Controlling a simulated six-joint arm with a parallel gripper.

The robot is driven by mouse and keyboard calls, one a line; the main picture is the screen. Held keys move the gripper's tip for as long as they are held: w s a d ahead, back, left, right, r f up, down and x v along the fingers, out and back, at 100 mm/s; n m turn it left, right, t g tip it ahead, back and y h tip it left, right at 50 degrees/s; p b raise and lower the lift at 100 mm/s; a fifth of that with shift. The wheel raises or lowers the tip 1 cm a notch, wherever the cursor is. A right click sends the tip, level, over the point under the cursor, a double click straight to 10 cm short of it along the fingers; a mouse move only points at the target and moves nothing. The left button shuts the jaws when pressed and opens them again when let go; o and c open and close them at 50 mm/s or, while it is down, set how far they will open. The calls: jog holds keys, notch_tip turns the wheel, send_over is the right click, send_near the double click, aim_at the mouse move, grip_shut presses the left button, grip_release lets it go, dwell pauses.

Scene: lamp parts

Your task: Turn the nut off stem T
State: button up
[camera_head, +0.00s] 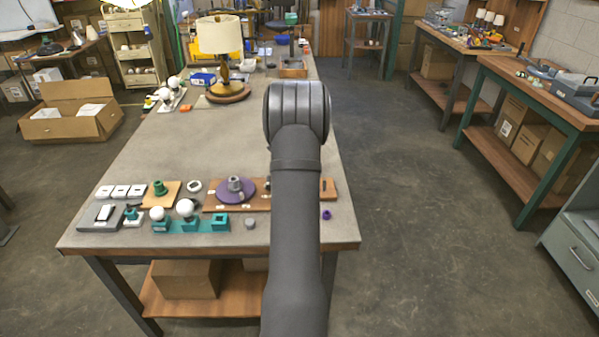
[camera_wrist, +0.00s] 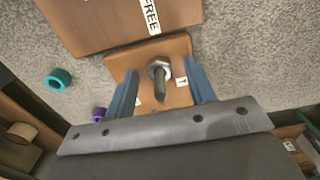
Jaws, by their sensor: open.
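In the wrist view a small wooden block (camera_wrist: 178,98) carries an upright threaded stem (camera_wrist: 160,86) beside a white label marked T (camera_wrist: 181,81). A grey metal hex nut (camera_wrist: 159,67) sits around the stem. My gripper (camera_wrist: 162,70) is open, its two blue fingers on either side of the nut and stem, with a visible gap on each side. I cannot tell the fingertips' height against the nut. In the head view my own arm hides the gripper and nut. A piece of the wooden block (camera_head: 329,189) shows right of my arm.
A larger wooden board (camera_wrist: 95,22) labelled FREE lies beside the block. A teal ring (camera_wrist: 58,79) and a purple ring (camera_wrist: 98,114) lie loose nearby. In the head view a purple disc (camera_head: 228,197) and teal fixtures (camera_head: 190,226) stand left of my arm. The table's middle (camera_head: 200,145) is clear.

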jog(key=shift+c, duration=0.2)
grip_shut()
jog(key=n, duration=0.5)
jog(key=shift+n, duration=1)
jog(key=shift+n, duration=1)
jog(key=n, duration=0.4)
jog(key=shift+r+n, duration=0.1)
jog(key=shift+n, duration=0.3)
